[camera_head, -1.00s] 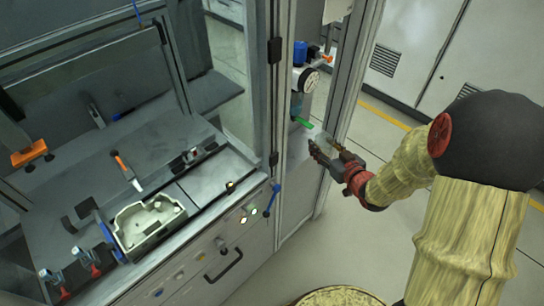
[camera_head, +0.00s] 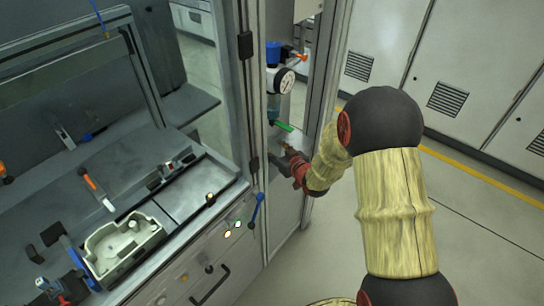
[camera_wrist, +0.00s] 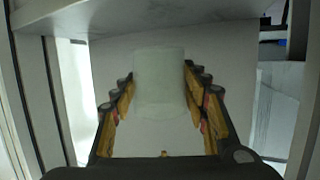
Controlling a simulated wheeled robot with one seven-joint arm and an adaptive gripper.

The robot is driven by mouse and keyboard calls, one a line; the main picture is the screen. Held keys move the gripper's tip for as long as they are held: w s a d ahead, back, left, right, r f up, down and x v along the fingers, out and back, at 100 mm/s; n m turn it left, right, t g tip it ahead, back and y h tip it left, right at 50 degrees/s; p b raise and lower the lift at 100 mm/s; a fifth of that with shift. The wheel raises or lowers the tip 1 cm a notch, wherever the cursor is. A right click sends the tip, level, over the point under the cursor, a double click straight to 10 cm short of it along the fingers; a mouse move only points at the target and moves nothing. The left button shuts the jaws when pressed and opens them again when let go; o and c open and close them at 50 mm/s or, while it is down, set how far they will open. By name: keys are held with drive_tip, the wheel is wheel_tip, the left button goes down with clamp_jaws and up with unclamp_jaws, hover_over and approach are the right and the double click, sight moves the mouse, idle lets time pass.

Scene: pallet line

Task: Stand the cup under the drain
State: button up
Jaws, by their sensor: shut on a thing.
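The drain is a green piece (camera_head: 283,126) at the bottom of a filter unit with a clear bowl (camera_head: 273,107), a round gauge (camera_head: 285,80) and a blue knob (camera_head: 273,53). My gripper (camera_head: 279,164) is in the narrow bay below the drain, close to the left post. In the wrist view, a pale, translucent cup (camera_wrist: 160,82) stands upright between the yellow-padded fingers of my gripper (camera_wrist: 160,97), which are shut on it. The cup is hard to make out in the head view. Whether its mouth lies straight under the drain cannot be told.
Metal posts (camera_head: 250,110) frame the bay on both sides, close to my arm. A blue-handled lever (camera_head: 257,208) sticks out at the lower left. A bench with a pale tray (camera_head: 125,245) and tools stands to the left. Open floor (camera_head: 480,230) lies to the right.

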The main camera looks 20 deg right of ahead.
drive_tip(key=shift+w+a+f, duration=0.15)
drive_tip(key=shift+f, duration=0.1)
drive_tip(key=shift+w+f+b, duration=0.15)
drive_tip(key=shift+f+b, duration=0.4)
drive_tip(key=shift+f, duration=0.35)
drive_tip(key=shift+w+f+b, duration=0.1)
drive_tip(key=shift+f+b, duration=0.45)
drive_tip(key=shift+f, duration=0.3)
drive_tip(key=shift+f, duration=0.2)
drive_tip(key=o, duration=1)
drive_tip(key=shift+r, duration=0.15)
